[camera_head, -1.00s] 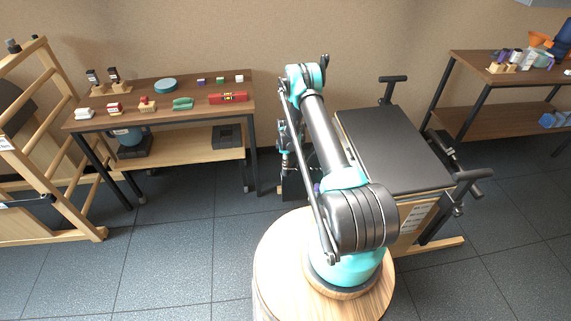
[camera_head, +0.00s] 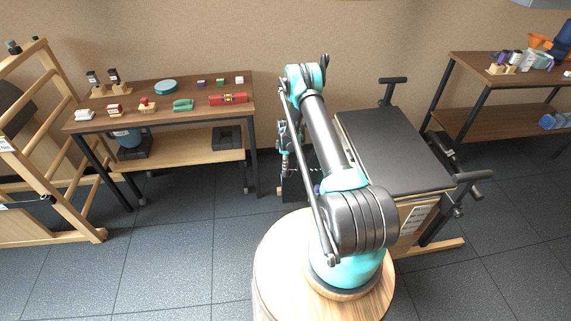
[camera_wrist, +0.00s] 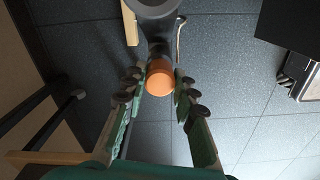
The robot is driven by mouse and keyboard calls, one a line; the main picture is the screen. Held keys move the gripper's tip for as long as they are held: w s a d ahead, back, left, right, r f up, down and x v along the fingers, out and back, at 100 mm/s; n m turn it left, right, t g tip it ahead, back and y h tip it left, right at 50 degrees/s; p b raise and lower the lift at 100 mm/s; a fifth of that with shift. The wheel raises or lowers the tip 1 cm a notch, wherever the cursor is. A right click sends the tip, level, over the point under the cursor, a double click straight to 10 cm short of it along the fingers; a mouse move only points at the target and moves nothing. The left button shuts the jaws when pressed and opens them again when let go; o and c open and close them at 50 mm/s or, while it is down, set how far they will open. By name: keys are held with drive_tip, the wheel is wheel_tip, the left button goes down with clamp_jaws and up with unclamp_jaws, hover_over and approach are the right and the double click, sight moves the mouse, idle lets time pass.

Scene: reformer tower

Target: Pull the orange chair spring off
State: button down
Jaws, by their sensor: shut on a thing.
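The orange chair spring shows in the wrist view as a round orange end (camera_wrist: 160,77) between the fingertips of my gripper (camera_wrist: 160,88). Green fingers with dark pads close on it from both sides. The rest of the spring is hidden, so I cannot tell whether it still touches its mount. A dark rounded part (camera_wrist: 154,10) lies just beyond it. In the head view the chair (camera_head: 395,150), with a black padded top, stands right of my arm. My arm hides much of its left side, and the orange spring cannot be made out there.
A wooden table (camera_head: 135,100) with small blocks and a red level (camera_head: 229,98) stands at the left. A wooden ladder frame (camera_head: 55,110) is at the far left. A shelf (camera_head: 480,62) with tools stands at the right. Floor between the left table and my base is clear.

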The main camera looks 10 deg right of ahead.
drive_tip(key=shift+r, duration=2.9)
drive_tip(key=c, duration=1.8)
unclamp_jaws()
clamp_jaws()
drive_tip(key=s+d+r+m, duration=0.2)
drive_tip(key=s+r+m, duration=0.5)
drive_tip(key=r, duration=0.7)
drive_tip(key=s+d+r+m, duration=0.2)
drive_tip(key=s+r+m, duration=0.6)
drive_tip(key=r, duration=0.5)
drive_tip(key=shift+s+r, duration=0.35)
drive_tip(key=shift+s, duration=0.3)
